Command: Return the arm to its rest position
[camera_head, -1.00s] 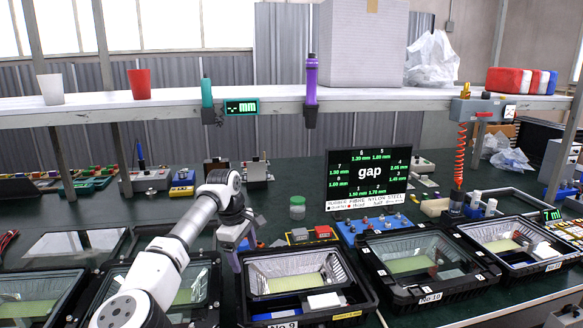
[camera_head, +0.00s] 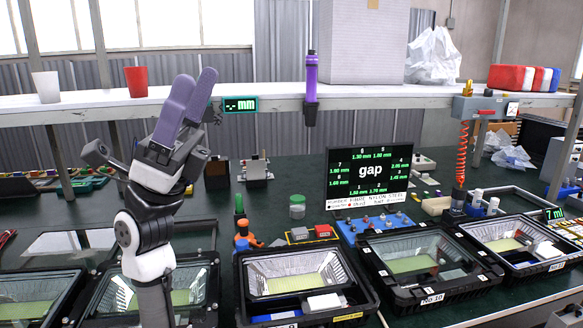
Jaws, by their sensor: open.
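My arm is raised at the left of the head view, with its white and grey links bent upward. My gripper (camera_head: 196,77) points up, its two purple fingers a little apart with nothing visible between them. The fingertips overlap the shelf and the wall behind it in the picture. The gripper is clear of the floodlight housings. The nearest black housing (camera_head: 245,292) stands in the front row on the dark green bench, right of my arm.
Several black housings line the bench front, one partly behind my arm. A monitor reading "gap" (camera_head: 370,171), an orange-and-green tool (camera_head: 242,238) and a small jar (camera_head: 297,207) stand behind them. The shelf holds a red cup (camera_head: 138,83) and a purple tool (camera_head: 311,85).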

